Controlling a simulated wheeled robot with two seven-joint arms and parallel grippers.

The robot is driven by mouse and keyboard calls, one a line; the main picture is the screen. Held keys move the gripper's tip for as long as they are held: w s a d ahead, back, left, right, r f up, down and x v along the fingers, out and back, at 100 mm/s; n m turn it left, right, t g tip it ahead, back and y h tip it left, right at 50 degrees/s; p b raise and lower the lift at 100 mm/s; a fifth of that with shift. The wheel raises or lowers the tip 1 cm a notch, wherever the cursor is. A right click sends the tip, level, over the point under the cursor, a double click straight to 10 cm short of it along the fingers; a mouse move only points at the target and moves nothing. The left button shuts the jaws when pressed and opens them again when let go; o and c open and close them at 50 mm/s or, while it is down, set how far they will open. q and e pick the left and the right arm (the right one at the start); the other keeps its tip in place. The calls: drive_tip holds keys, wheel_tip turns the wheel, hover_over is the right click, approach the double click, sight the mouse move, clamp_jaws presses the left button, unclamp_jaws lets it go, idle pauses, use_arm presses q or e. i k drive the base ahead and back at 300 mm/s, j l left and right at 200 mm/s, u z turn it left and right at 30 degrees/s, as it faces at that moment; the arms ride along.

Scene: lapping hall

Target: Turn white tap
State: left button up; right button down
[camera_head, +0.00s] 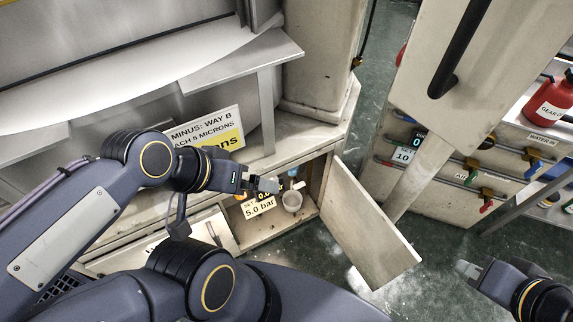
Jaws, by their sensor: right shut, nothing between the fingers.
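I cannot clearly pick out the white tap. Inside the open low cabinet (262,232) is a small white part (299,185) that may be it, above a pale cup-shaped bowl (292,201). My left gripper (268,186) reaches in from the left and overlaps the cabinet opening, just left of the white part. Whether it touches anything is unclear, and its fingers are too small to read. My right gripper (468,270) is shut and empty at the lower right, over the floor, well away from the cabinet.
The cabinet door (365,225) stands open to the right. A yellow "5.0 bar" label (259,208) is inside. At the right, a panel carries a blue tap handle (534,168) and a red one (486,206). A red container (549,101) stands above. Green floor (365,125) lies between.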

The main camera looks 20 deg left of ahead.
sight(298, 185)
drive_tip(key=j+u, duration=0.1)
drive_tip(key=u, duration=0.5)
drive_tip(key=k+l, duration=0.1)
drive_tip(key=k, duration=0.95)
